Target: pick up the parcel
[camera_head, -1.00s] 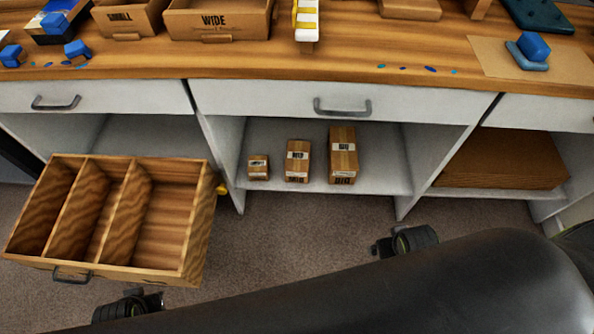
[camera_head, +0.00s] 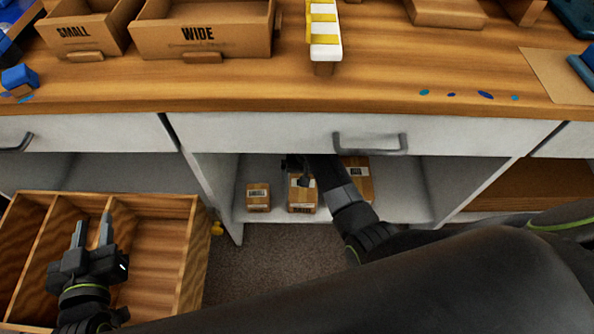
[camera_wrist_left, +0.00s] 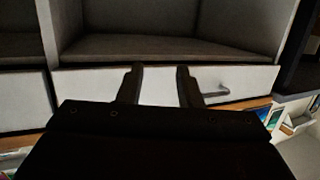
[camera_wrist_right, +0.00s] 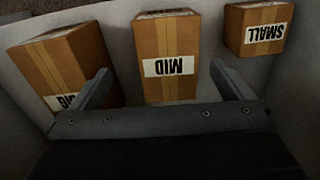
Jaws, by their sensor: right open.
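Three brown cardboard parcels with white labels stand in the open middle shelf bay. The SMALL parcel (camera_head: 258,199) is at left, the MID parcel (camera_head: 302,199) is in the middle, partly hidden by my right gripper, and the BIG parcel (camera_head: 360,180) is at right, partly behind my right arm. My right gripper (camera_wrist_right: 160,72) is open. In the right wrist view its fingers are spread towards the MID parcel (camera_wrist_right: 167,40), with the BIG parcel (camera_wrist_right: 65,65) and SMALL parcel (camera_wrist_right: 258,28) on either side. Contact cannot be told. My left gripper (camera_head: 92,222) is open and empty above the wooden drawer box.
The wooden drawer box (camera_head: 188,265) with dividers is at lower left. The worktop (camera_head: 250,97) and a closed drawer with a handle (camera_head: 370,142) overhang the bay. Open cardboard boxes marked SMALL (camera_head: 78,35) and WIDE (camera_head: 200,38) stand on the worktop.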

